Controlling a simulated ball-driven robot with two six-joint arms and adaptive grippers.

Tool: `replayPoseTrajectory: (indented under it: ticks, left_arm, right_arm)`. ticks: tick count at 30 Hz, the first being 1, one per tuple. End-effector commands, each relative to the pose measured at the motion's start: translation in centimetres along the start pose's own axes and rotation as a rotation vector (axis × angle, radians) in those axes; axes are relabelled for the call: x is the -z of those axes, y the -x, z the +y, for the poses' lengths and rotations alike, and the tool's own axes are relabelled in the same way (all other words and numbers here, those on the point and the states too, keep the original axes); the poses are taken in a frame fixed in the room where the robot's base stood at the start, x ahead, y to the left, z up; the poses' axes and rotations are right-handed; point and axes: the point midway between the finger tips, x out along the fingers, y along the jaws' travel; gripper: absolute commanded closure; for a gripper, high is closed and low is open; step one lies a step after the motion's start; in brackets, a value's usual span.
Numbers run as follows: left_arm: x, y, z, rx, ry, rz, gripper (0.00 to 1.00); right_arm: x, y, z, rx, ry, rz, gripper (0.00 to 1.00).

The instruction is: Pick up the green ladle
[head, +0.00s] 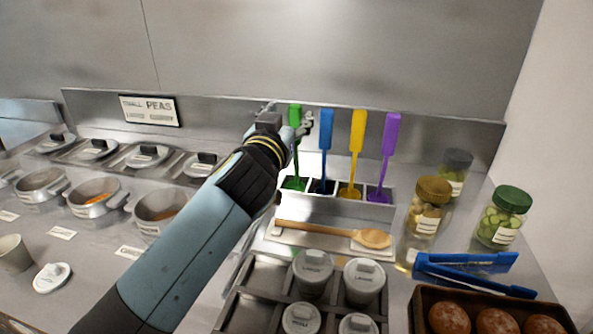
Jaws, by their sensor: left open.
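My left arm comes in from the lower left and covers part of the counter. My right gripper is not in view.
A blue (326,130), a yellow (357,133) and a purple utensil (391,136) stand close to the right in the same holder. A wooden spoon (330,232) lies in front. Jars (503,216) and blue tongs (470,265) are at right. A steel wall stands behind.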

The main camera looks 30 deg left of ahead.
Motion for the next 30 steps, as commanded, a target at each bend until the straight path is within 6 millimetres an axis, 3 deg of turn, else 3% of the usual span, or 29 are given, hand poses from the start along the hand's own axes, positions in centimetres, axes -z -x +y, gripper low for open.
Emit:
replayPoseTrajectory:
  ticks: [6,16,25,30]
  left_arm:
    - [0.0,-2.3,-0.1,0.001,-0.002,-0.001,0.46]
    - [-0.3,-6.8,-0.6,0.002,-0.003,-0.001,0.46]
    - [-0.4,-7.3,-0.6,0.002,-0.001,-0.003,0.46]
    - [-0.4,-7.3,-0.6,0.002,-0.001,-0.003,0.68]
  right_arm:
    - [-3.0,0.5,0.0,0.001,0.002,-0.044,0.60]
    - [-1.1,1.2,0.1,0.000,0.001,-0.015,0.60]
    - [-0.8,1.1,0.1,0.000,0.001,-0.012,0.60]
    - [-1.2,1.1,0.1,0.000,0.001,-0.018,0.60]
